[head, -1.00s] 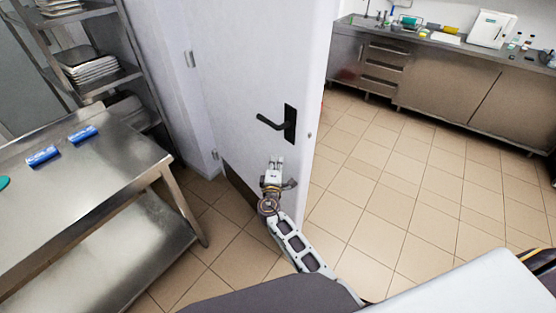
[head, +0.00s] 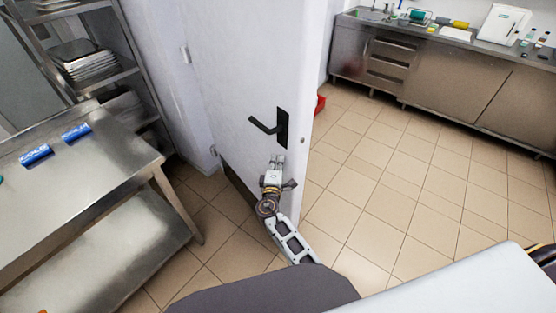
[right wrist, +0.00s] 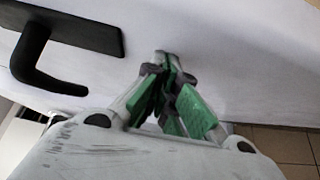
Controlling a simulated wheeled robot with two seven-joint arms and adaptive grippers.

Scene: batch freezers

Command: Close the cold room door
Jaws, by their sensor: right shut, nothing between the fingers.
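The white door (head: 250,75) stands open in the head view, its hinges on the left edge and its free edge on the right. A black lever handle (head: 268,124) on a dark plate is near the free edge. My right gripper (head: 277,160) is at the door face just below the handle. The right wrist view shows its green-padded fingers (right wrist: 164,58) shut and empty, pointing at the white face beside the black handle (right wrist: 50,45). The tips are at or very near the door; I cannot tell whether they touch. My left gripper is not in view.
A steel table (head: 95,165) with blue packs (head: 75,133) stands at the left, before a shelf rack (head: 135,80). A steel counter (head: 450,85) runs along the back right. A red object (head: 320,104) shows past the door edge. Tiled floor (head: 385,190) right of the door is clear.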

